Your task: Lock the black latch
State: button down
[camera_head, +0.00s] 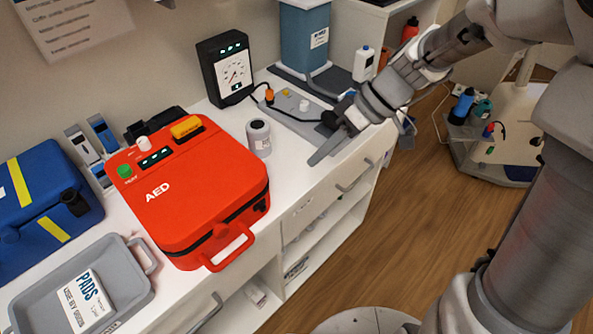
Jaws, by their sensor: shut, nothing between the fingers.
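My gripper (324,152) is above the right part of the white counter (287,150), pointing down and to the left. Its fingers look shut and empty.
A red AED case (222,180) and a grey canister (259,138) stand left of my gripper. A black gauge box (226,70) and a blue container (304,38) stand behind. A blue bag (35,215) and grey tray (128,284) are farther left. A cart (510,150) stands right.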

aim_at(261, 207)
jog(key=s+a+f, duration=0.4)
jog(key=a+f, duration=0.3)
jog(key=a, duration=0.1)
jog(key=shift+f+b, duration=0.2)
jog(key=shift+b, duration=0.25)
jog(key=shift+s+a+b, duration=0.8)
jog(key=shift+s+b, duration=0.1)
jog(key=shift+s, duration=0.1)
